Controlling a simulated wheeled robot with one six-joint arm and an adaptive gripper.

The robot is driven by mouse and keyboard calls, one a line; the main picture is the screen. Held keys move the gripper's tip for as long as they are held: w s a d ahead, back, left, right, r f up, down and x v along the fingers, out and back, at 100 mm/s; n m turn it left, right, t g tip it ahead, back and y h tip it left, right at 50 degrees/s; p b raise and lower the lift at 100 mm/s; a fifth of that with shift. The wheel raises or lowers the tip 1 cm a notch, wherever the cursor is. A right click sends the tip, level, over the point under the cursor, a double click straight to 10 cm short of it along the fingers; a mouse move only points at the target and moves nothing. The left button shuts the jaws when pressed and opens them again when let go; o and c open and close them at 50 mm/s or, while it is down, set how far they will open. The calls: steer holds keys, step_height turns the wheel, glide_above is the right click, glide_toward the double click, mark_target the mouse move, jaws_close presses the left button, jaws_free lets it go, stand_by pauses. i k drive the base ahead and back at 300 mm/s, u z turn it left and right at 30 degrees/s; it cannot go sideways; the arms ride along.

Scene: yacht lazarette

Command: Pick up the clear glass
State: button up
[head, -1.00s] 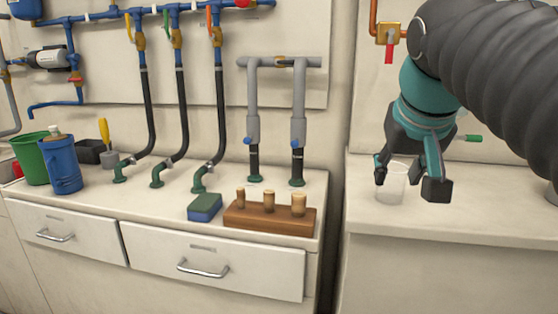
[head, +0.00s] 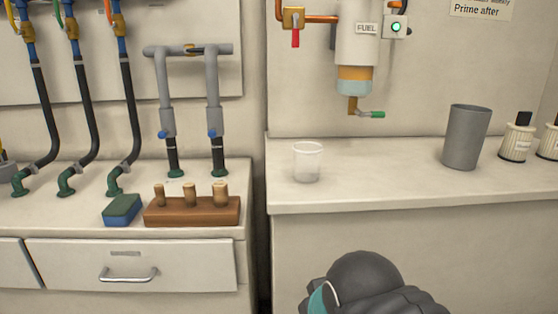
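The clear glass (head: 307,163) stands upright on the right-hand counter (head: 400,170), near its left end and close to the front edge. It looks empty and nothing touches it. A dark, ribbed part of my arm with a teal band shows at the bottom of the head view, below the counter's front edge. My gripper's fingers are not in the picture.
A grey tumbler (head: 466,137) and white bottles (head: 517,138) stand right of the glass. A fuel filter (head: 356,45) with a green-tipped tap hangs behind. A wooden block with plugs (head: 192,210) and a sponge (head: 122,209) lie on the left counter. Counter around the glass is clear.

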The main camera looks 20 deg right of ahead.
mark_target(307, 155)
steer(key=z, duration=0.7)
steer(key=k, duration=0.95)
steer(key=u, duration=0.8)
